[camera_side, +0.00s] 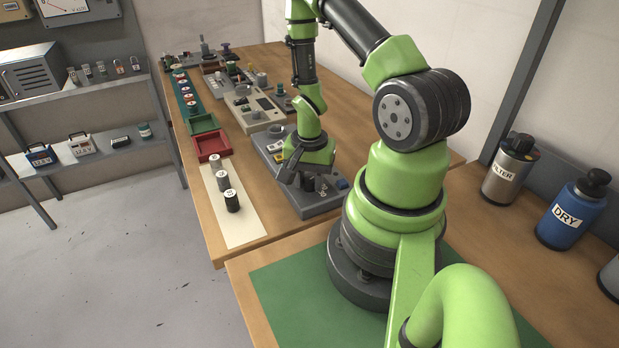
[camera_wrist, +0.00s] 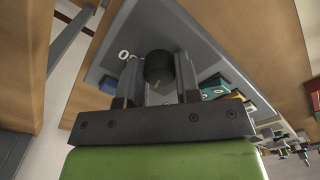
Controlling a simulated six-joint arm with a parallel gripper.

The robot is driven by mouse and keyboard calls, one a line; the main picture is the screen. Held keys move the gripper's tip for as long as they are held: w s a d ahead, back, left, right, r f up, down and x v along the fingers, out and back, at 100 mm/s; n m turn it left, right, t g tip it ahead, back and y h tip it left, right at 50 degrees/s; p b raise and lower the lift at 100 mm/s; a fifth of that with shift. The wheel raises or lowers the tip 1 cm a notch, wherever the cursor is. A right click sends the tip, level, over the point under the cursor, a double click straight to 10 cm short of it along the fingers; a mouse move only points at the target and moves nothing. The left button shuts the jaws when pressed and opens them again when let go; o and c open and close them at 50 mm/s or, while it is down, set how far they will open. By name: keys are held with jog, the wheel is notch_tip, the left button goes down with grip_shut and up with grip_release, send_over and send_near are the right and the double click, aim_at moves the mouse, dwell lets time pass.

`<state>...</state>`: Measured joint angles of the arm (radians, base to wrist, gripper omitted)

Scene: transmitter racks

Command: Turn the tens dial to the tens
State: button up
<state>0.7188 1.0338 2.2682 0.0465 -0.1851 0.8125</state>
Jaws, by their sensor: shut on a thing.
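A grey control panel (camera_side: 312,207) lies on the bench close to my arm's base. My gripper (camera_side: 297,180) points down over it. In the wrist view a dark round dial (camera_wrist: 159,68) stands between the fingers of my gripper (camera_wrist: 158,88), which is shut on it. In the side view the fingers partly hide the held dial.
A blue part (camera_side: 341,183) sits at the panel's right end. A cream strip (camera_side: 238,226) with several labelled cylinders (camera_side: 231,201) and a red tray (camera_side: 212,147) lie left of the panel. More instruments (camera_side: 252,108) stand farther back. Labelled bottles (camera_side: 572,213) stand at the right.

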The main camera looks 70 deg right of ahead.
jog(key=o, duration=0.9)
jog(key=shift+r, duration=0.15)
notch_tip(320, 180, up, 10)
jog(key=shift+f, duration=0.15)
dwell(0.4)
notch_tip(320, 180, up, 9)
jog(key=n+t, duration=0.2)
jog(key=n, duration=0.2)
send_over(309, 180)
jog(key=w+a, duration=0.3)
jog(key=a, duration=0.1)
jog(key=s+a+r+n+t, duration=0.1)
jog(key=s+a+r+n, duration=0.1)
jog(key=a+r+n, duration=0.1)
jog(key=s+a+r+n+t+y, duration=0.1)
jog(key=a+r+n+t, duration=0.1)
jog(key=a+r, duration=0.3)
jog(key=s+a+r+n+t+y, duration=0.1)
jog(key=s+a+r+n+t, duration=0.1)
jog(key=a+r+n, duration=0.2)
jog(key=shift+s+a+r, duration=0.35)
jog(key=shift+a+r, duration=0.15)
jog(key=shift+a, duration=0.25)
